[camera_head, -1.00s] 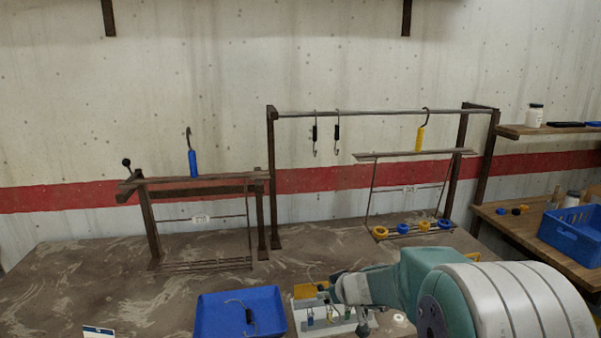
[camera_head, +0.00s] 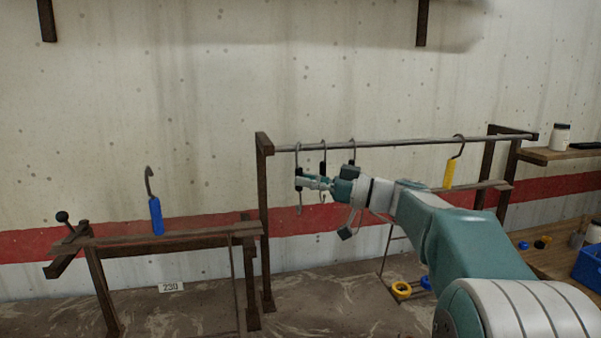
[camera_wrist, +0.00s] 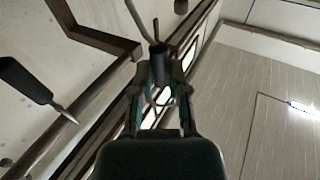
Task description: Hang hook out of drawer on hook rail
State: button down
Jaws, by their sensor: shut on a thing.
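My gripper (camera_head: 303,182) is at the left part of the hook rail (camera_head: 400,142), just below the bar. It is shut on the dark handle of a metal hook (camera_head: 298,204), which hangs upright from the jaws. The held hook's curved top is at the rail's height; I cannot tell whether the rail bears it. In the wrist view the dark handle (camera_wrist: 158,68) sits between the fingers. Two more black-handled hooks are on the rail just right of it, a middle one (camera_head: 323,148) and a right one (camera_head: 352,147), partly hidden by my gripper. The drawer is out of view.
A yellow-handled hook (camera_head: 450,173) hangs farther right on the rail. A blue-handled hook (camera_head: 156,214) stands above a lower rack (camera_head: 180,237) at left. The rail's left post (camera_head: 263,200) is close to my gripper. Bare rail lies between the black hooks and yellow hook.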

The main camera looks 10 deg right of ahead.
jog(key=w+f, duration=0.1)
jog(key=w, duration=0.7)
jog(key=shift+d, duration=0.2)
dwell(1.9)
jog(key=shift+f, duration=0.1)
jog(key=c, duration=0.5)
grip_release()
jog(key=shift+c, duration=0.2)
